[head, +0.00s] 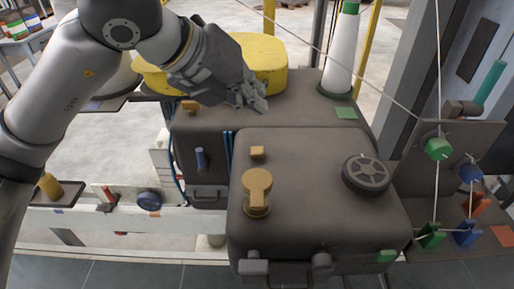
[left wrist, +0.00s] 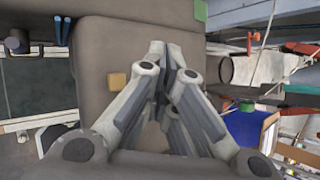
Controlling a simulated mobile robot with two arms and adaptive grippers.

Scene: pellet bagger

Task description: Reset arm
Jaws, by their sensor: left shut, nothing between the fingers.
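My left arm comes in from the left in the head view. Its gripper (head: 257,101) is shut and empty, above the grey machine housing (head: 310,225) near its back part. In the left wrist view the fingers of the left gripper (left wrist: 172,48) are close together over the grey surface, with nothing between them. My right gripper is out of view.
A black handwheel (head: 366,174) is on the housing's right. A white cone-shaped post (head: 342,55) and a yellow rounded body (head: 262,62) stand behind. Cords run to a green pulley (head: 438,149) at the right. Small knobs line the left ledge.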

